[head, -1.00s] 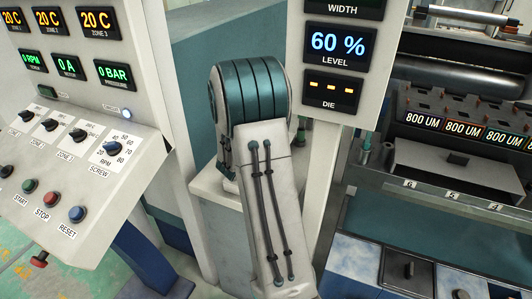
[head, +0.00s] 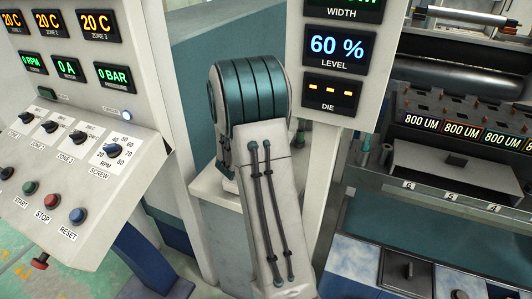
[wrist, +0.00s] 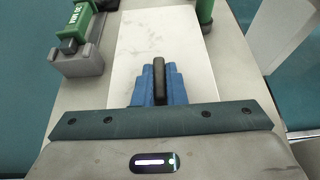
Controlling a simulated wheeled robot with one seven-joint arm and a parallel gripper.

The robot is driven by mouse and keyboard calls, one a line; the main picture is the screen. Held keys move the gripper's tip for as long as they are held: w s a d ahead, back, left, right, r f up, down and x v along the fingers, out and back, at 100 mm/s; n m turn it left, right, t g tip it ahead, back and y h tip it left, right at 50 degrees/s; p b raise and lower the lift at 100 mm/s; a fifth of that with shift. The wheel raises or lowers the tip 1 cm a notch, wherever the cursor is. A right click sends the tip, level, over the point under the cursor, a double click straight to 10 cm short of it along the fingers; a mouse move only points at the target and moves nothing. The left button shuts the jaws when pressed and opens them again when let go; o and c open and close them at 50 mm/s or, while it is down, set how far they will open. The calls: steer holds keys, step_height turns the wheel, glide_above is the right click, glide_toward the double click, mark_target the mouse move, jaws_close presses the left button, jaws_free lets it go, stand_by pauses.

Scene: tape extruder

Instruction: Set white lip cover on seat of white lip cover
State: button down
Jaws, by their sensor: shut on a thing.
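In the wrist view, a white, faintly marbled plate (wrist: 190,58), seemingly the white lip cover, lies beyond my gripper with a black upright handle at its near end. My gripper (wrist: 159,80) has its blue fingers closed around that handle. Part of the plate's near end is hidden behind the fingers. The head view shows my arm but neither my gripper nor the held plate. I cannot make out the seat of the white lip cover in either view.
In the wrist view, a green part in a grey holder (wrist: 75,62) stands left of the plate, and a green post (wrist: 205,14) right of its far end. In the head view, a control panel (head: 85,150) is at left and blue marbled pieces with black handles (head: 408,268) at lower right.

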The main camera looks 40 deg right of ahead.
steer(key=shift+r+p, duration=1.3)
steer(key=shift+r, duration=1.05)
